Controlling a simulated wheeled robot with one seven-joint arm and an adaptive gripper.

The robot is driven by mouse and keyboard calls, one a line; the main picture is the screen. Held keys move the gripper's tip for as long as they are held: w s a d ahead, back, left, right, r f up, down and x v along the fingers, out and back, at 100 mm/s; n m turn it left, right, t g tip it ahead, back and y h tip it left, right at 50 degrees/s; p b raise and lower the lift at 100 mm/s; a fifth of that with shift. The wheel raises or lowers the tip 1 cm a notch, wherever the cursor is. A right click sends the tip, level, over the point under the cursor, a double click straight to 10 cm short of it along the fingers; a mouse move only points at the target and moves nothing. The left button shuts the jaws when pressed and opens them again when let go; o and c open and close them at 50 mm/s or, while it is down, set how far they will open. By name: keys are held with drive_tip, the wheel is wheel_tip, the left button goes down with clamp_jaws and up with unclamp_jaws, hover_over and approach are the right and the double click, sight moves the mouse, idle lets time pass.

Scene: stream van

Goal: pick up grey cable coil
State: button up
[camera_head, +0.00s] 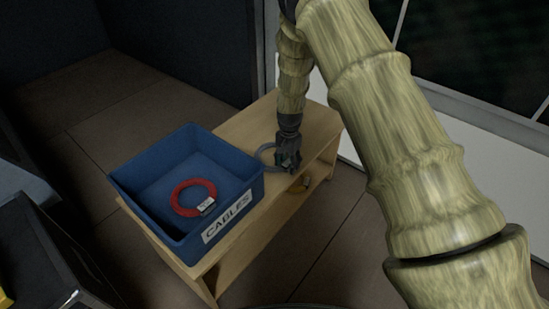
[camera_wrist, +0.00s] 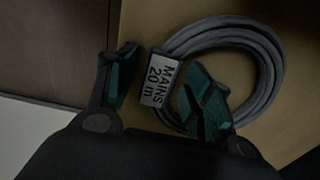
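The grey cable coil (camera_head: 263,150) lies on the wooden bench top, to the right of the blue bin. In the wrist view the coil (camera_wrist: 272,65) is a ring of several loops with a white "MAINS 20 m" tag (camera_wrist: 160,80) on its left side. My gripper (camera_head: 287,160) points down at the coil's right side in the head view. In the wrist view my gripper (camera_wrist: 160,62) is open. One green-padded finger is over the inside of the ring and the other is outside it, with the tagged part between them. A gap shows beside the tag.
The blue bin (camera_head: 222,232) marked "CABLES" stands on the bench (camera_head: 312,128) and holds a red cable coil (camera_head: 179,208). A dark case (camera_head: 40,262) is at lower left.

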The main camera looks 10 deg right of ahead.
clamp_jaws()
drive_tip(key=shift+r, duration=0.1)
